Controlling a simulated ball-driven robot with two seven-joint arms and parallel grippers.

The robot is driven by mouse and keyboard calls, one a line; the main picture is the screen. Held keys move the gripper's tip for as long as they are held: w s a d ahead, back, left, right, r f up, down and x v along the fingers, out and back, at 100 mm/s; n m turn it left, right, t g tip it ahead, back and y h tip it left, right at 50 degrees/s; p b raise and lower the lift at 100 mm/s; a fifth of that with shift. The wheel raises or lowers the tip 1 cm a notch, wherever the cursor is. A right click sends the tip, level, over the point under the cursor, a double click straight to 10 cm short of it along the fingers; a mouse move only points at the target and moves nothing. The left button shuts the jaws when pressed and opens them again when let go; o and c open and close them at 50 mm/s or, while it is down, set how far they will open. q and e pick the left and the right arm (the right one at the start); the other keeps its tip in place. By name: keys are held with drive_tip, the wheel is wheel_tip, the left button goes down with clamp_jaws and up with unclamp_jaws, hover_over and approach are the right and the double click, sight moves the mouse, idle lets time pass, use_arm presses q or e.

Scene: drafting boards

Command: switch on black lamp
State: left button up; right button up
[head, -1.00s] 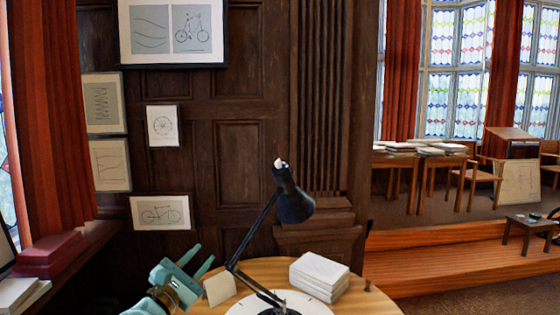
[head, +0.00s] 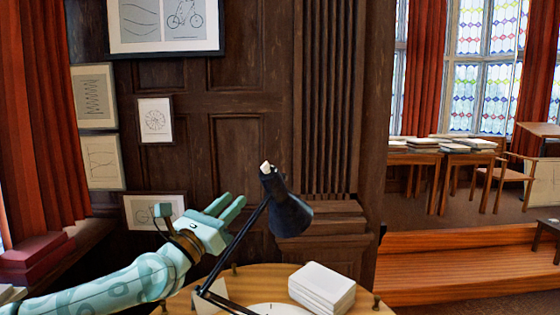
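The black lamp (head: 289,214) is a jointed desk lamp on the round wooden table. Its shade tilts down to the right, with a small pale tip on top. Its thin arm folds at an elbow near the table. The inside of the shade and the bulb are hidden, and I see no glow. My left gripper (head: 233,207) is raised left of the shade, pointing up and right. Its two fingers show a gap with nothing between them, and it appears apart from the shade. My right gripper is out of view.
A stack of white paper blocks (head: 322,288) sits right of the lamp on the round table (head: 245,272). Framed drawings hang on the dark panelled wall behind. A wooden step (head: 465,255) lies to the right.

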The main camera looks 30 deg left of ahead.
sight(266, 162)
use_arm(q)
drive_tip(key=p+x, duration=0.2)
drive_tip(key=x, duration=0.2)
drive_tip(key=p+x, duration=0.1)
drive_tip(key=x, duration=0.4)
drive_tip(key=p+x, duration=0.2)
drive_tip(key=x, duration=0.3)
drive_tip(key=shift+s+r+p, duration=0.1)
drive_tip(key=shift+r+p, duration=0.2)
drive_tip(key=shift+r, duration=0.1)
drive_tip(key=shift+w+r, duration=0.2)
drive_tip(key=shift+w, duration=0.5)
clamp_jaws()
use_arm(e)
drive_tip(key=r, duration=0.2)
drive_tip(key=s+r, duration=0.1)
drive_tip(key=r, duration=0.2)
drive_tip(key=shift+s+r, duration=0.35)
